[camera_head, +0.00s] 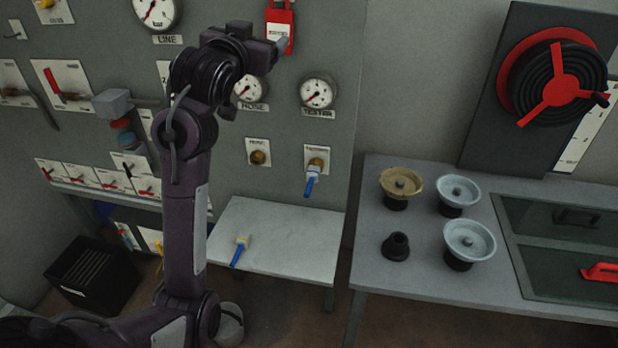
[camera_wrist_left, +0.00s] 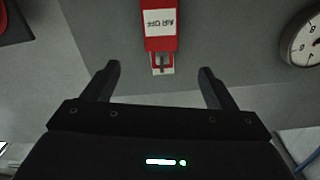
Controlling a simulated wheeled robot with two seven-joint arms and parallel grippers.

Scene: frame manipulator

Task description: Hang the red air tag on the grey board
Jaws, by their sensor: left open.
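The red air tag (camera_head: 279,27) with its white label is at the upper part of the grey board (camera_head: 230,190) in the head view. In the left wrist view the tag (camera_wrist_left: 160,28) appears upside down, flat against the board, with a small white and red end piece. My left gripper (camera_head: 281,46) is raised in front of the board just by the tag's lower part. In the wrist view its two fingers (camera_wrist_left: 160,70) are spread on either side, with nothing between them; the tag lies beyond the fingertips. My right gripper is not in view.
Gauges (camera_head: 317,92), valves (camera_head: 315,170) and switches cover the board around the arm. A small grey shelf (camera_head: 285,255) holds a blue-handled brush-like item (camera_head: 239,250). A table (camera_head: 375,225) with several round handwheels stands right. A black crate (camera_head: 95,278) is on the floor.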

